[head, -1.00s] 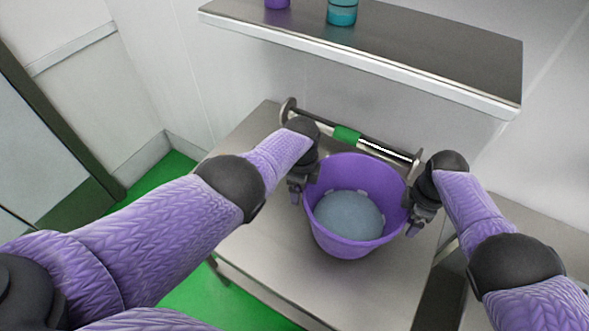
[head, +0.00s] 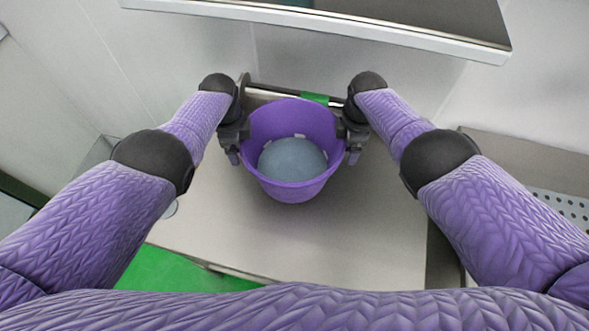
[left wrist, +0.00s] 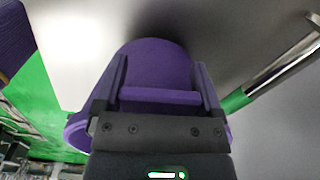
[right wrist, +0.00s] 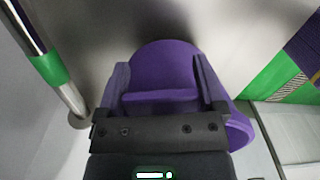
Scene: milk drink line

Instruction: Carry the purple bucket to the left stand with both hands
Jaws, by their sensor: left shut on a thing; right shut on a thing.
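The purple bucket (head: 293,190) is upright over the metal stand (head: 320,240) in the head view, with a grey-blue content inside. I cannot tell whether its base touches the stand top. My left gripper (head: 236,150) is shut on the bucket's left side, and my right gripper (head: 352,150) is shut on its right side. In the left wrist view, the bucket (left wrist: 155,65) shows between and beyond the fingers. It also shows between the fingers in the right wrist view (right wrist: 165,65). The bucket's underside is hidden.
A metal rail with a green band (head: 314,98) runs behind the bucket. A shelf (head: 330,28) overhangs at the back. A perforated metal surface (head: 560,205) lies to the right. The stand top in front of the bucket is clear, with green floor (head: 170,270) beyond its edge.

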